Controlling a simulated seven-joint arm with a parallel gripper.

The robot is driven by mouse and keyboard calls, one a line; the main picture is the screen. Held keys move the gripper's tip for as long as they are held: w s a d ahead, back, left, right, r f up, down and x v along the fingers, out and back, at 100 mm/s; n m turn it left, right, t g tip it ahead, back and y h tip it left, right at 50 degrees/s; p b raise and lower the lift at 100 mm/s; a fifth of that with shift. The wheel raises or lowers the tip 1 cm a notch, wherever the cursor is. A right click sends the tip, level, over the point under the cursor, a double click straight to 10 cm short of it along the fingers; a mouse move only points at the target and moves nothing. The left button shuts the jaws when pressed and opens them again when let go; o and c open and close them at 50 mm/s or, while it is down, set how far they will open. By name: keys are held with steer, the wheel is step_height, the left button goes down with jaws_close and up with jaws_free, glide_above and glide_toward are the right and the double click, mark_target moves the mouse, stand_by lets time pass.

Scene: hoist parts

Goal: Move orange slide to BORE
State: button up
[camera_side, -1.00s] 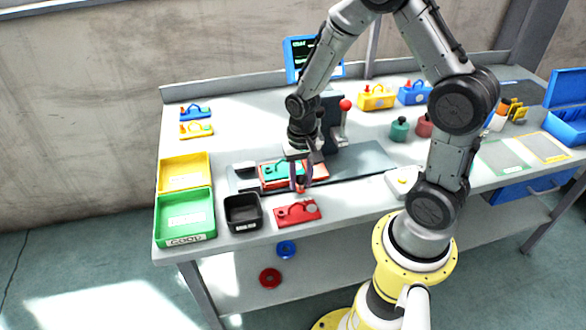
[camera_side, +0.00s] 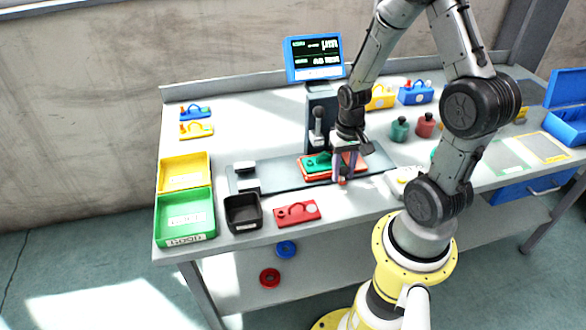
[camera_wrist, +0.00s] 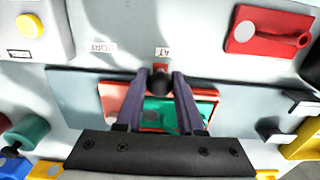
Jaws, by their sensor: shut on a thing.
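The orange slide (camera_side: 311,179) lies on the grey track plate and carries a teal part (camera_side: 317,161). In the wrist view the orange slide (camera_wrist: 118,102) and teal part (camera_wrist: 160,113) show behind and between my fingers. My gripper (camera_side: 343,178) is at the slide's front edge. Its fingers are shut on a dark knob (camera_wrist: 161,80) at that edge. The knob is closest to a small label with red (camera_wrist: 162,54), apparently ending in "AT". The BORE label (camera_wrist: 103,47) is farther left in the wrist view. My wrist hides part of the slide.
A grey column (camera_side: 322,108) with a monitor (camera_side: 313,58) stands behind the track (camera_side: 270,178). A red part (camera_side: 297,212) and black bin (camera_side: 243,212) lie in front. Green (camera_side: 186,241) and yellow (camera_side: 184,158) trays stand left.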

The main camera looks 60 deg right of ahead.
steer(key=s+d, duration=0.6)
steer(key=shift+d, duration=0.1)
stand_by(0.3)
steer(key=o, duration=0.9)
steer(key=shift+o, duration=0.2)
step_height(320, 180, up, 9)
steer(key=shift+r, duration=0.15)
